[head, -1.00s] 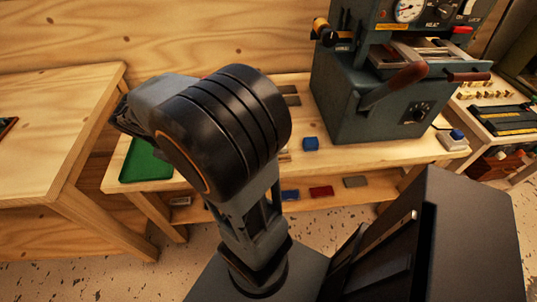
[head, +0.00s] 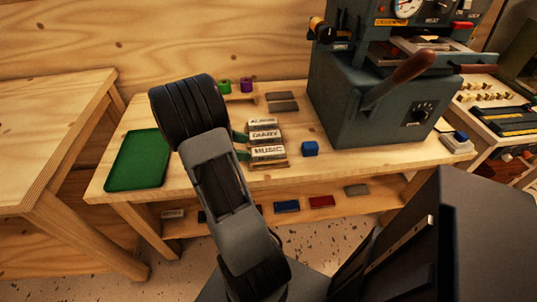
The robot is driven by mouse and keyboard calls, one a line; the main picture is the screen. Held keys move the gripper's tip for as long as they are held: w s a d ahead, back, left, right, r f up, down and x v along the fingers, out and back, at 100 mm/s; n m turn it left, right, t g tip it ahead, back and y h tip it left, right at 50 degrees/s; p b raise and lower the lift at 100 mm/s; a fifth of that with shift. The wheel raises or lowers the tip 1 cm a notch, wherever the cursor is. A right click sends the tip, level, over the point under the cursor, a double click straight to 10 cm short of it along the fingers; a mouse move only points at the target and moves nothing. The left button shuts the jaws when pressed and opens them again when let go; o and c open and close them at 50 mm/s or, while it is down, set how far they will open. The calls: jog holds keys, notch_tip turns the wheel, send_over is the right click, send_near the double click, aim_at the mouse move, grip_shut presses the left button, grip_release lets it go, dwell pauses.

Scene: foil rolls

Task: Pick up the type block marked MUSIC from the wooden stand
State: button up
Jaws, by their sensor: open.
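The type block marked MUSIC (head: 268,153) is the nearest of a short row of pale, dark-lettered blocks on the small wooden stand (head: 275,165). The block marked DIARY (head: 264,135) sits behind it, and another block (head: 262,123) with lettering too small to read is behind that. My arm rises just left of the stand.
A green tray (head: 137,160) lies left on the wooden table. Green and purple foil rolls (head: 246,85) are at the back. Coloured pieces lie on the lower shelf.

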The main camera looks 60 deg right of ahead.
aim_at(263, 151)
jog(key=shift+b+x, duration=0.35)
jog(key=shift+x, duration=2.8)
jog(key=shift+w, duration=0.1)
jog(key=c, duration=1.2)
jog(key=shift+r, duration=0.1)
